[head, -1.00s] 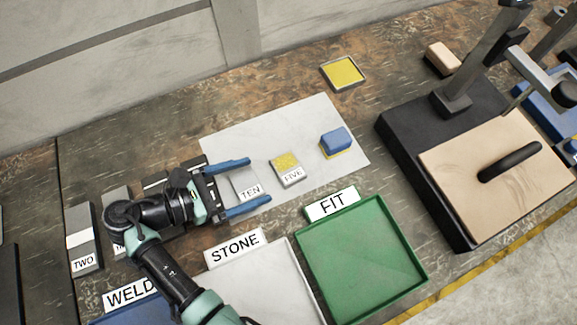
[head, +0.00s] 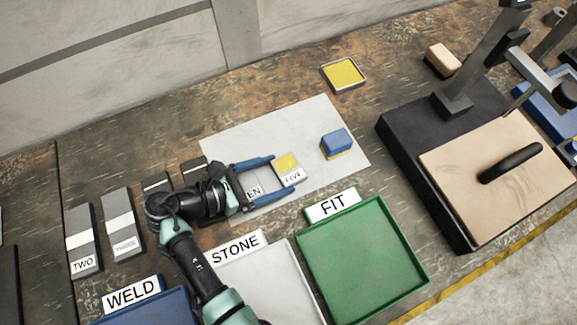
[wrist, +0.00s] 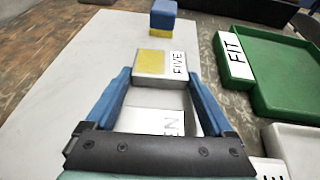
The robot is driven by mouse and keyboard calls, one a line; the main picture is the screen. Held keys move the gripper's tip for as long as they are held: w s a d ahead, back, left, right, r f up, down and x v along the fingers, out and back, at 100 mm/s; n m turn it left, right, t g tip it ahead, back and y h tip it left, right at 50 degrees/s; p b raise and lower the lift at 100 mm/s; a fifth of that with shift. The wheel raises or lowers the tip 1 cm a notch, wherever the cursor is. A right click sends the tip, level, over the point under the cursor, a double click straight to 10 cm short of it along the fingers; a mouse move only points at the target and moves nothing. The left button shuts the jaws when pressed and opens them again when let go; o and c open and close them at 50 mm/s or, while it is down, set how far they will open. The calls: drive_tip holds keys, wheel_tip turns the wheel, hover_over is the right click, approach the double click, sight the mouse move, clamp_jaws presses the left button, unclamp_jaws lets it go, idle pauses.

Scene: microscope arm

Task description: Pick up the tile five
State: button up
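Tile five (head: 287,163) is a small block with a yellow patch and a white FIVE label, lying on the pale sheet (head: 235,135). My gripper (head: 283,174) is open, low over the sheet, with its two blue fingertips at either side of tile five's near end. In the wrist view, tile five (wrist: 152,62) sits at the mouth of the gripper (wrist: 160,76), with the fingers close beside it; contact is hard to tell. The tile labelled TEN (head: 254,191) lies between the fingers, nearer my palm, and is partly hidden.
A blue and yellow block (head: 336,143) stands just beyond tile five. The green FIT tray (head: 362,302) and white STONE tray (head: 262,290) lie in front. The black-based stand (head: 415,165) is at right. TWO (head: 84,240) and THREE (head: 122,225) tiles stand at left.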

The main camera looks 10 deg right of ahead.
clamp_jaws()
drive_tip(key=shift+r, duration=0.15)
